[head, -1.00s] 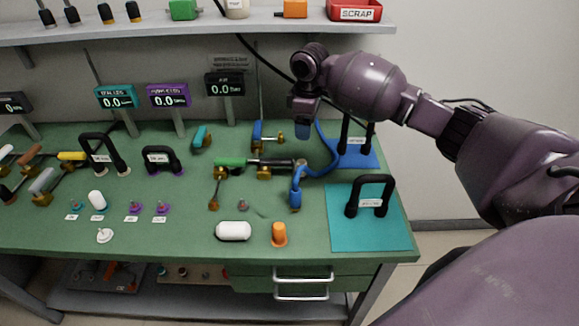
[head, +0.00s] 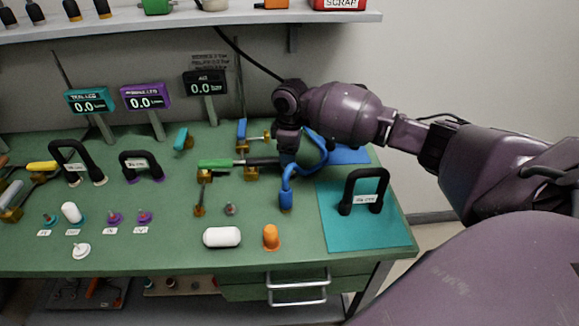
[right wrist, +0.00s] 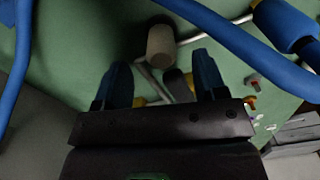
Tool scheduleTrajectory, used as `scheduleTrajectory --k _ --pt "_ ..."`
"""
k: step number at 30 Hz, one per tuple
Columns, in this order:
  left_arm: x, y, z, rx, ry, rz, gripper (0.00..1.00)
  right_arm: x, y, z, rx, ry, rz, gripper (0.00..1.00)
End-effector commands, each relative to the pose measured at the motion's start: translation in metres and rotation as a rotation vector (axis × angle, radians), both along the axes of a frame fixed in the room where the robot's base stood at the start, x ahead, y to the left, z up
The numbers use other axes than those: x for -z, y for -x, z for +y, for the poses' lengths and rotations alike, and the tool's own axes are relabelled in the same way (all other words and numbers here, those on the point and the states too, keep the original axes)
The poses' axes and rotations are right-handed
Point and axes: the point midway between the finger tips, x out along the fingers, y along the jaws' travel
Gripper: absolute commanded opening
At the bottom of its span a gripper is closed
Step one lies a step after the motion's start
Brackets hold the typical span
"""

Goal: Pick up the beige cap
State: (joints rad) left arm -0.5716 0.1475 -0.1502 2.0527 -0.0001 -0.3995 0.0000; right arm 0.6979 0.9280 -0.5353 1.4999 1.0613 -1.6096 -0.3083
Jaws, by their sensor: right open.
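The beige cap (right wrist: 160,45) is a short pale cylinder in the right wrist view, just beyond my right gripper's fingertips and roughly centred between them. In the head view I cannot make it out; my right gripper covers that part of the table. My right gripper (head: 288,156) is low over the back right of the green table, beside the blue hose. In the right wrist view its two blue fingers (right wrist: 162,65) are spread apart with nothing held between them. My left gripper is not in view.
The blue hose (head: 286,190) loops close around my right gripper. A green-handled valve (head: 215,164) lies to its left. A black handle (head: 366,192) stands on the teal mat (head: 336,232). A white capsule (head: 222,237) and an orange piece (head: 271,236) sit near the front.

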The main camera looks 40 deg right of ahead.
Motion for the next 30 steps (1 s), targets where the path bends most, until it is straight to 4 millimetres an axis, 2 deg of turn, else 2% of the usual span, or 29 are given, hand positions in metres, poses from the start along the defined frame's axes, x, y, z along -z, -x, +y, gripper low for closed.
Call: scheduleTrajectory --k 1,6,14,24,30 --pt "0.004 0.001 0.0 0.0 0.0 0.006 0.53 0.012 0.002 0.001 0.0 -0.001 0.006 0.65" --pt "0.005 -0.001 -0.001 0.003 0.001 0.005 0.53 0.034 0.002 0.001 0.001 0.001 0.006 0.65" --pt "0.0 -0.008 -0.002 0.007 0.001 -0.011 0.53 0.035 0.001 0.0 0.001 0.001 0.001 0.65" --pt "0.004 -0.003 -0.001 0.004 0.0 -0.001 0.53 0.035 0.001 0.001 0.001 0.0 0.001 0.15" --pt "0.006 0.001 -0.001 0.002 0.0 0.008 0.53 0.035 0.001 0.001 0.001 0.0 0.001 0.14"
